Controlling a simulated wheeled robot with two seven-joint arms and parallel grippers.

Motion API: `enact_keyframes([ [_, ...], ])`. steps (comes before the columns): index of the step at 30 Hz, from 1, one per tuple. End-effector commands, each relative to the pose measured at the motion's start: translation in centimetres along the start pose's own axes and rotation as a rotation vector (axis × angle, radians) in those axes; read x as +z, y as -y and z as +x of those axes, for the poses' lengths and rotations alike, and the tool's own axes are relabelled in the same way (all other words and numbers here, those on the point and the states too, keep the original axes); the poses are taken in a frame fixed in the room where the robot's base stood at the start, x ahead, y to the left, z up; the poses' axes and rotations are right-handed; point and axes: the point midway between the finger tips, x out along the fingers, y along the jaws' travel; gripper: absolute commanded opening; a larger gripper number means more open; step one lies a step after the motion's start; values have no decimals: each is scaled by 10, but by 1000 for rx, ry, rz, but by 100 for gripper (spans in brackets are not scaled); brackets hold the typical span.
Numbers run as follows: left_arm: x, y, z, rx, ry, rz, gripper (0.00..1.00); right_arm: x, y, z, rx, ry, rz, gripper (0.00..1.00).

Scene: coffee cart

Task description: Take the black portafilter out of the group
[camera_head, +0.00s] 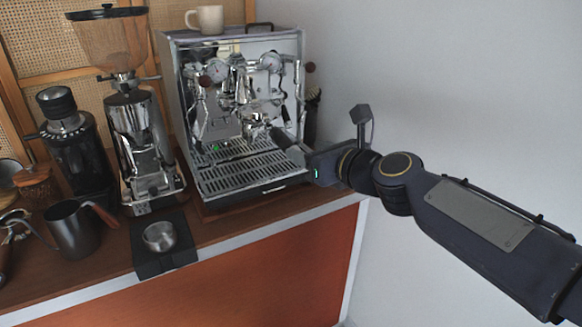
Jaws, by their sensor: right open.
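The espresso machine (240,180) stands at the back of the counter with its chrome front toward me. The black portafilter (277,134) appears to sit in the group at the middle right of that front, its dark handle pointing out toward my right gripper. My right gripper (291,147) comes in from the right and is open, with its fingers close to the handle end. At this size I cannot tell whether the fingers touch the handle or surround it. The gripper partly hides the machine's right side. My left gripper is not in view.
A cream mug (206,19) stands on the machine. Left of it are a chrome grinder (137,150), a black grinder (75,145) and a dark kettle (72,230). A metal cup (159,236) sits on a black mat (182,256) at the front. The wall rises at right.

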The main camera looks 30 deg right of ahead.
Motion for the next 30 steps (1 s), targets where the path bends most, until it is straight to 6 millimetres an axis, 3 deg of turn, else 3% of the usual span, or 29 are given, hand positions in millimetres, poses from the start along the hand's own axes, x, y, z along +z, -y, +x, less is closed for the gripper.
enact_keyframes([
  [20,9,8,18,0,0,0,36,-2,-1,78,2,-2,0,53],
  [30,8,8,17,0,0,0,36,0,-1,82,2,-1,0,53],
])
